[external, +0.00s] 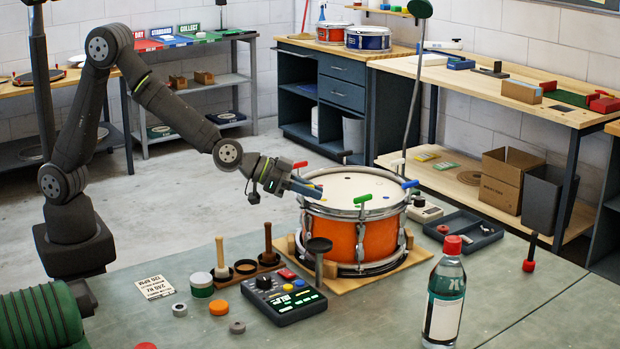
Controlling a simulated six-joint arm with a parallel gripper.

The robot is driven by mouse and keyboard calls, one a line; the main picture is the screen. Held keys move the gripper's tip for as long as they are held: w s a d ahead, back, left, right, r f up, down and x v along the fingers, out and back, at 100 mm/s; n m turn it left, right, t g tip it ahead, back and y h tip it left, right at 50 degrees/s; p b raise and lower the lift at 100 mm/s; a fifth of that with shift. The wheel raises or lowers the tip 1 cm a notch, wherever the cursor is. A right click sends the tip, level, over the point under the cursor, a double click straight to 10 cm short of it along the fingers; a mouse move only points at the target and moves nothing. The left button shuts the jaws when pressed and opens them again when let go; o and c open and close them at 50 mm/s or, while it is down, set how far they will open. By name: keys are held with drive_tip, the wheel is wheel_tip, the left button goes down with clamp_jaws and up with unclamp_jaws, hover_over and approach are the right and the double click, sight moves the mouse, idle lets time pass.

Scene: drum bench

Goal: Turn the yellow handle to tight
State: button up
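An orange drum (345,236) with a white head stands on a wooden base on the bench. Coloured T-shaped handles stand around its rim: red (300,165), green (362,199), blue (410,184) and white (397,162). My gripper (309,190) reaches in from the left, with its fingers at the drum's left rim. A small yellowish bit shows at the fingertips, where the yellow handle may be, mostly hidden by the fingers. I cannot tell its angle, or whether the fingers are closed on it.
A control box (284,300), a rack with wooden sticks (268,262) and a dark round-topped stand (319,262) are close in front of the drum. A bottle (444,300) stands front right. A dark tray (462,232) lies right of the drum.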

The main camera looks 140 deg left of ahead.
drive_tip(key=o, duration=0.3)
drive_tip(key=v, duration=1.7)
drive_tip(key=shift+r, duration=0.2)
drive_tip(key=shift+o, duration=0.5)
drive_tip(key=shift+s+d, duration=0.1)
drive_tip(key=shift+s, duration=0.05)
